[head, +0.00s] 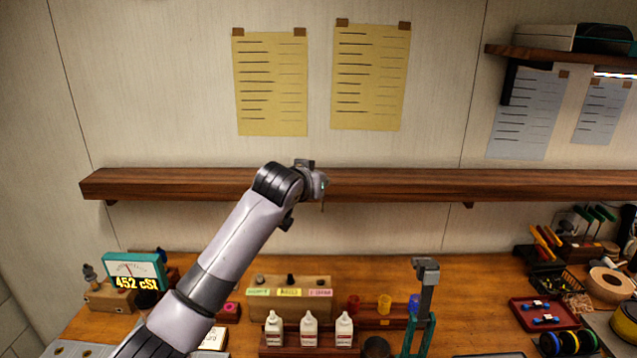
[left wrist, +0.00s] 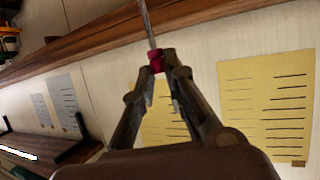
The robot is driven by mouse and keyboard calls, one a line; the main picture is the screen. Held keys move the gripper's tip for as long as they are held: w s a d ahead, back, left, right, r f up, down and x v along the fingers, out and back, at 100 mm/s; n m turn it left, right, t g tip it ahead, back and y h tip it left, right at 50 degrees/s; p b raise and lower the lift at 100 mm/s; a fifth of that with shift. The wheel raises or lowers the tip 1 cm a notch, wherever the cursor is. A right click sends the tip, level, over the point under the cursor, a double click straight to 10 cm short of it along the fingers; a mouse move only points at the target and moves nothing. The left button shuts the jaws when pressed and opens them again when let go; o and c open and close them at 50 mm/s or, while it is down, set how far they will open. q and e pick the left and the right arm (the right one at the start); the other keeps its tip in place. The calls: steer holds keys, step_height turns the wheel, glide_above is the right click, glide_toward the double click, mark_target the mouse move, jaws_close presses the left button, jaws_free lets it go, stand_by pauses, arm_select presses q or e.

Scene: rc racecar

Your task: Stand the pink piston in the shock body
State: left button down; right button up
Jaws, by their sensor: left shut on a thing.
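My left gripper (head: 319,186) is raised in front of the wooden wall shelf, well above the bench. In the left wrist view its fingertips (left wrist: 158,70) are shut on the pink piston (left wrist: 156,57), a small magenta piece with a thin grey rod extending away from the gripper. In the head view the piston is mostly hidden by the gripper; only a thin rod shows below it. I cannot clearly pick out the shock body; a teal stand (head: 419,335) with a grey upright part (head: 427,273) stands on the bench to the right. My right gripper is not in view.
The shelf (head: 400,184) runs behind the gripper. Below are a wooden block with labels (head: 290,306), several white bottles (head: 309,329), and red, yellow (head: 384,304) and blue cups. A viscosity display (head: 135,271) stands left, a red tray (head: 545,314) right.

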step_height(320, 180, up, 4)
steer(key=p, duration=0.3)
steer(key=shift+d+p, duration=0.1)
steer(key=shift+p, duration=0.2)
